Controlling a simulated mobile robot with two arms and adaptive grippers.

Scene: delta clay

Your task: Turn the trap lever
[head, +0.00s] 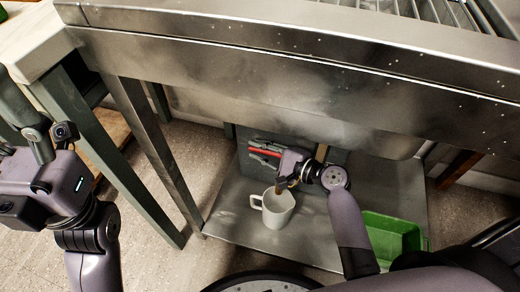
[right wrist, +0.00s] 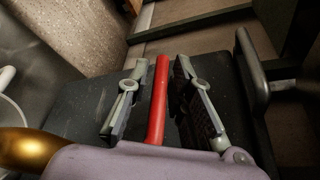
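The trap lever is a red bar (head: 264,153) below the steel sink unit, in front of a dark grey box (head: 252,172). In the right wrist view the red lever (right wrist: 158,100) stands upright in the picture between the two fingers of my right gripper (right wrist: 157,103). Gaps show on both sides of it, so the gripper is open around it. In the head view my right gripper (head: 264,152) reaches in under the sink. Only part of my left arm's hand end shows at the left edge; its fingertips cannot be made out.
A white mug (head: 273,208) stands on the steel lower shelf (head: 235,222), just below my right gripper. A green crate (head: 392,238) sits to the right of my right forearm. The sink's front panel (head: 240,85) hangs above the arm. Table legs (head: 155,150) stand at left.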

